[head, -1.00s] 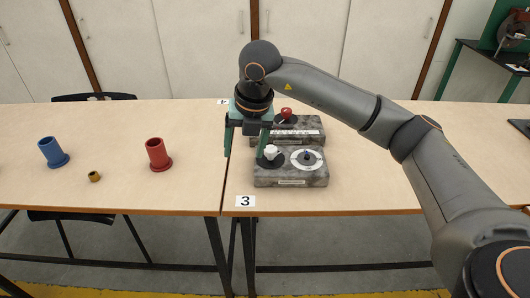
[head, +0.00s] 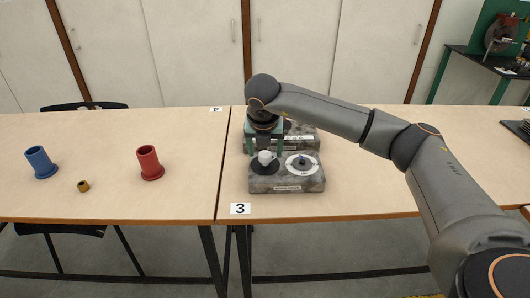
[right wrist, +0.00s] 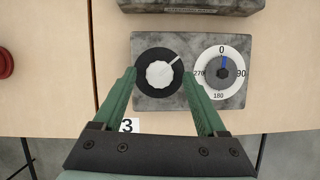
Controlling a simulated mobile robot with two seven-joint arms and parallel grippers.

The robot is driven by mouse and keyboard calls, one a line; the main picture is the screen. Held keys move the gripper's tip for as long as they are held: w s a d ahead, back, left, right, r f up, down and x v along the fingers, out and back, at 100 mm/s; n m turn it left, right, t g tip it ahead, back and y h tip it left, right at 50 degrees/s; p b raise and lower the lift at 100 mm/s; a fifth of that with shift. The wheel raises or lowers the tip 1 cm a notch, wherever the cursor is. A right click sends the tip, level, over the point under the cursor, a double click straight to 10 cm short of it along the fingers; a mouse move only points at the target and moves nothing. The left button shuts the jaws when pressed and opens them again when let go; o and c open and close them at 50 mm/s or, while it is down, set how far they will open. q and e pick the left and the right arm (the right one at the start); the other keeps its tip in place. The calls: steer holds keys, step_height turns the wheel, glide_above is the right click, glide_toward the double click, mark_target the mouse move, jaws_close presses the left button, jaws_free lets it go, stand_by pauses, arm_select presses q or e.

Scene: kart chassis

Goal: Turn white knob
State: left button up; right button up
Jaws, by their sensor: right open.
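The white knob (right wrist: 160,74) sits on a round black plate on the left part of a grey stone-patterned box (right wrist: 150,103). Its thin white pointer aims to the upper right in the right wrist view. In the head view the white knob (head: 265,157) is on the front box (head: 288,184). My right gripper (right wrist: 158,75) is open, with one green finger on each side of the knob as seen from above; contact cannot be told. In the head view my right gripper (head: 264,147) is just above and behind the knob. My left gripper is out of view.
A white dial (right wrist: 222,73) with a blue mark at 0 is right of the knob. A second box (head: 305,139) stands behind, partly hidden. A red flanged tube (head: 149,163), a blue one (head: 41,162) and a small brass ring (head: 83,186) stand on the left table.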

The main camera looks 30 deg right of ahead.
steer(key=shift+w+d+f, duration=0.1)
steer(key=shift+w+f, duration=0.1)
steer(key=shift+f, duration=0.25)
jaws_close()
stand_by(0.4)
